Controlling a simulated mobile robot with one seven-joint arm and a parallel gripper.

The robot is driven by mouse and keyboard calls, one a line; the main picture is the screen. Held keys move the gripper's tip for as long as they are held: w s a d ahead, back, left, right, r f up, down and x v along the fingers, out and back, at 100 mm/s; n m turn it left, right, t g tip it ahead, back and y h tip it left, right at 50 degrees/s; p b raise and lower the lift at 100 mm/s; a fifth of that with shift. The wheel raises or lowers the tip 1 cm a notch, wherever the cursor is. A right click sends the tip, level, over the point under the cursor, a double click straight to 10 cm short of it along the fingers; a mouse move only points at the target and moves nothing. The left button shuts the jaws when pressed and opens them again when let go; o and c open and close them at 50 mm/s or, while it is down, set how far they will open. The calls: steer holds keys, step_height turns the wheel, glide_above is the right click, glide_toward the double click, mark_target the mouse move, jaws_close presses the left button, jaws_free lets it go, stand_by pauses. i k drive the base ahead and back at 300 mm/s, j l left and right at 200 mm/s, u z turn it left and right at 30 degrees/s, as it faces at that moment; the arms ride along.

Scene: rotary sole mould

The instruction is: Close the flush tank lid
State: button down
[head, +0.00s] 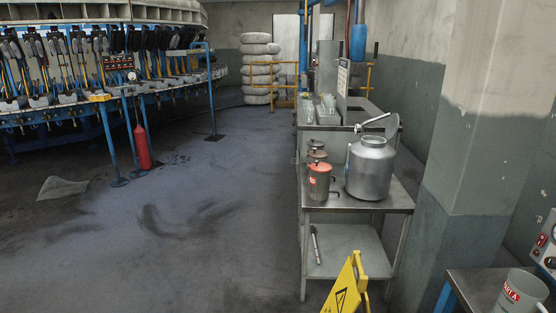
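A round metal can (370,172) with a narrower neck stands upright on the top shelf of a steel cart in the head view. It looks like the flush tank, though no label on it can be read. Its lid (377,121) is raised and tilted above the mouth, so the tank stands open. The inside of the tank is hidden from this angle. My gripper is not in view.
A yellow warning sign (344,291) stands in front. A concrete pillar (480,130) is at right. Open floor (210,235) lies left of the cart.

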mark_target(394, 123)
steer(key=i+u, duration=0.15)
steer(key=i, duration=1.05)
steer(key=i+j+z, duration=0.1)
steer(key=i+z, duration=0.35)
steer(key=i+j+z, duration=0.25)
steer(key=z, duration=0.2)
steer(key=i+j+z, duration=0.15)
steer(key=z, duration=0.25)
steer(key=i+j+z, duration=0.2)
steer(key=z, duration=0.2)
steer(key=i+j+z, duration=0.15)
steer(key=j+z, duration=0.25)
steer(key=i+j+z, duration=0.1)
steer(key=z, duration=0.3)
steer(key=j+z, duration=0.8)
steer(key=j, duration=0.1)
